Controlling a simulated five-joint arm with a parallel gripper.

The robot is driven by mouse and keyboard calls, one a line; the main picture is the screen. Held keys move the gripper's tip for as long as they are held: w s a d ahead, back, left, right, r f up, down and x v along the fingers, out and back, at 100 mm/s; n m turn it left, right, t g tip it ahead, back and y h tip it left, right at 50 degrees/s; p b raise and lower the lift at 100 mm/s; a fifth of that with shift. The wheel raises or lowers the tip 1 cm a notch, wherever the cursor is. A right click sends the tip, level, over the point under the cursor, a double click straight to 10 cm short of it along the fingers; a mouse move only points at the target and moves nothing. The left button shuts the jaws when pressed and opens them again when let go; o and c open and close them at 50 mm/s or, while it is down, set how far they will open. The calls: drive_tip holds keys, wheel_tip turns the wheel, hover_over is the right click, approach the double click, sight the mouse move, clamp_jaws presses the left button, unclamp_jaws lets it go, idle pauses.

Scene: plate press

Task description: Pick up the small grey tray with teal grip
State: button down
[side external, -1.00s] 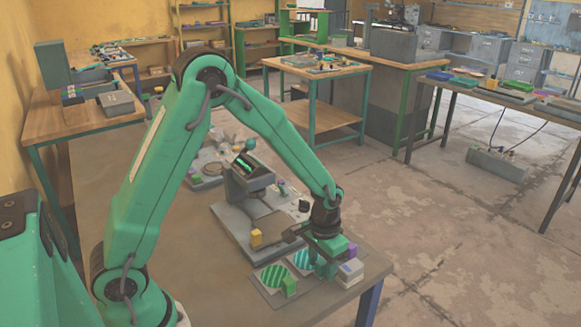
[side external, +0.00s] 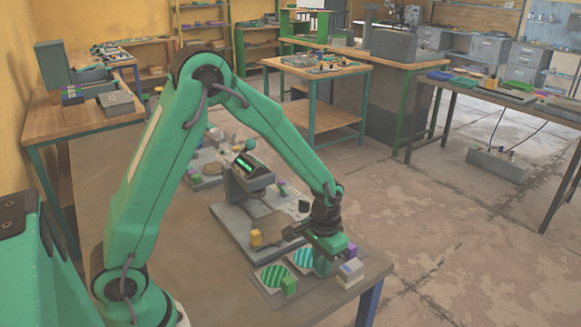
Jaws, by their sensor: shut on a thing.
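My gripper (side external: 324,252) is at the front right of the near table, low over the right one of two small flat trays. This small grey tray (side external: 302,259) carries a teal-striped disc, and its teal grip (side external: 322,267) stands at its right side, below my jaws. My gripper is shut on the teal grip; the jaws and wrist partly hide the contact. I cannot tell whether the tray is clear of the surface. The other tray (side external: 270,278) lies to the left, with a striped disc and a bright green grip (side external: 289,287).
A press (side external: 248,175) stands on a grey base plate (side external: 232,228) behind the trays. A yellow block (side external: 256,237) is at the plate's front. A pale grey block (side external: 350,269) and a purple block (side external: 352,249) stand close to the right of my gripper. The table's front left is bare.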

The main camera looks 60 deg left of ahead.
drive_tip(key=shift+r, duration=0.45)
drive_tip(key=r, duration=0.3)
drive_tip(key=shift+s+d, duration=0.2)
drive_tip(key=shift+d, duration=0.1)
drive_tip(key=s+d+r, duration=0.6)
drive_tip(key=d, duration=0.2)
drive_tip(key=shift+s+d+r, duration=0.25)
drive_tip(key=shift+s+d, duration=0.1)
drive_tip(key=shift+s, duration=0.05)
drive_tip(key=shift+w+a, duration=0.1)
